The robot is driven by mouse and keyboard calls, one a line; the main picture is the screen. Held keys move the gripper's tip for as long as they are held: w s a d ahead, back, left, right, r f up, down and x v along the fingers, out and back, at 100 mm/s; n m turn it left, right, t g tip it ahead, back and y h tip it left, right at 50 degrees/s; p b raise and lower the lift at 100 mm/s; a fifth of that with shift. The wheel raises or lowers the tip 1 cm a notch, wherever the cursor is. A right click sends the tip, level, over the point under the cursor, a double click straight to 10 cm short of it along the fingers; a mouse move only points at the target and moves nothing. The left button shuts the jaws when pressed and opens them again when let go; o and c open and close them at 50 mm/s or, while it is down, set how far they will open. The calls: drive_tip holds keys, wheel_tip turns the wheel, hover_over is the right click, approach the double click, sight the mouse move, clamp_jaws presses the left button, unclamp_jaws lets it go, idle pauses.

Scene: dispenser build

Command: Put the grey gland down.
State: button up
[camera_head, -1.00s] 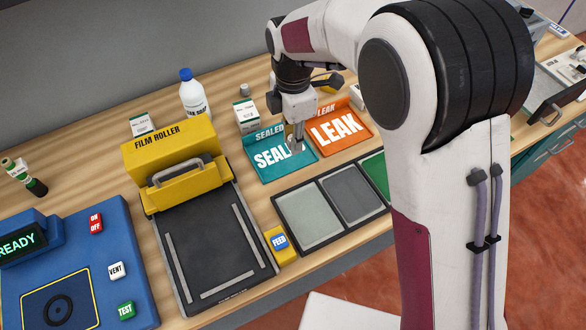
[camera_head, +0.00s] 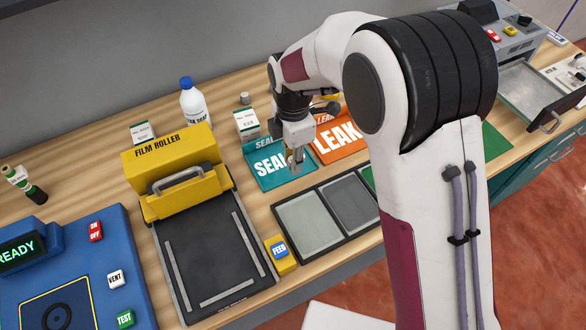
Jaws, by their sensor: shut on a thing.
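My gripper (camera_head: 296,166) hangs pointing down over the right side of the teal SEALED tray (camera_head: 268,178), near its front right edge. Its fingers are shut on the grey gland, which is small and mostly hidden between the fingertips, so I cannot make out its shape. I cannot tell whether it touches the tray. To the right, the orange LEAK tray (camera_head: 338,143) is partly hidden behind my arm. In front is a dark frame with a pale grey pad (camera_head: 307,222) and a darker grey pad (camera_head: 350,203).
The yellow film roller (camera_head: 170,150) and its black bed stand left of the teal tray, with the yellow FEED button block (camera_head: 280,252) beside it. White boxes, a white bottle (camera_head: 195,104) and a small grey cylinder (camera_head: 245,98) stand behind. The blue READY station (camera_head: 75,250) is far left.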

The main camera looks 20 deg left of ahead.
sight(293, 178)
drive_tip(key=shift+f, duration=0.1)
drive_tip(key=shift+f, duration=2.2)
drive_tip(key=shift+f, duration=0.2)
drive_tip(key=o, duration=0.8)
drive_tip(key=shift+r, duration=0.15)
drive_tip(key=shift+d+r, duration=0.15)
drive_tip(key=shift+r, duration=1.75)
drive_tip(key=shift+d+r, duration=0.1)
drive_tip(key=shift+r, duration=1.75)
